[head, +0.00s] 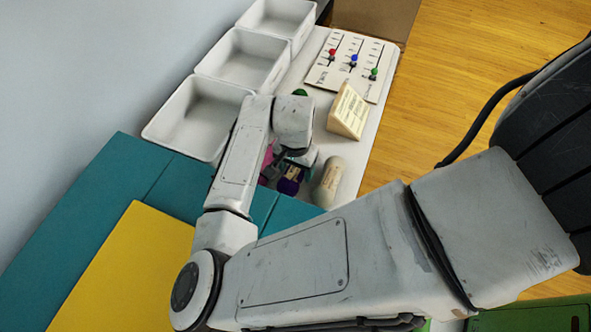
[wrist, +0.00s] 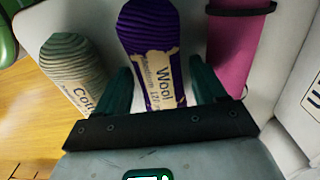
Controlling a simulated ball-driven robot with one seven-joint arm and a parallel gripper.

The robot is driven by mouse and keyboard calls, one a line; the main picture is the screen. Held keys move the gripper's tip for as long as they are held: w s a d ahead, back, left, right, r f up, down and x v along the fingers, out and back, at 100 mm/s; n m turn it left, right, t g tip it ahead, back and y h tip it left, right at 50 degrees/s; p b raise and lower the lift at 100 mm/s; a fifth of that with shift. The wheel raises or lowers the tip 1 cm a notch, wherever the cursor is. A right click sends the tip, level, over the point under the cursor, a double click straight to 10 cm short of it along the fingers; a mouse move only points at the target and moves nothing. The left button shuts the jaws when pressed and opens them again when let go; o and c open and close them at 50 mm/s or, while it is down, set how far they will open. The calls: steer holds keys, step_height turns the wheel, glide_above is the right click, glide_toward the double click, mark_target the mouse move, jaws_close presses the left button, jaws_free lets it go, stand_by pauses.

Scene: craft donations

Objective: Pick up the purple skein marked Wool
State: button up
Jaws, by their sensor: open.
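The purple skein (wrist: 149,30) lies in the middle of the wrist view, with a cream label (wrist: 160,75) reading "Wool". In the head view the purple skein (head: 289,184) shows just below my gripper, partly covered by it. My gripper (wrist: 161,70) is open, with one dark green finger on each side of the skein's labelled end. A gap shows between the label and the right finger; I cannot tell whether the left finger touches the skein.
A grey-green skein (wrist: 73,55) labelled "Cot…" lies left of the purple one in the wrist view. A pink roll (wrist: 236,50) with a dark band lies right. White bins (head: 190,125), a wedge sign (head: 348,110) and a slider board (head: 340,75) stand farther back on the table.

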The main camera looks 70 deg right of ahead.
steer(key=shift+f, duration=0.5)
steer(key=c, duration=0.8)
steer(key=shift+r, duration=0.2)
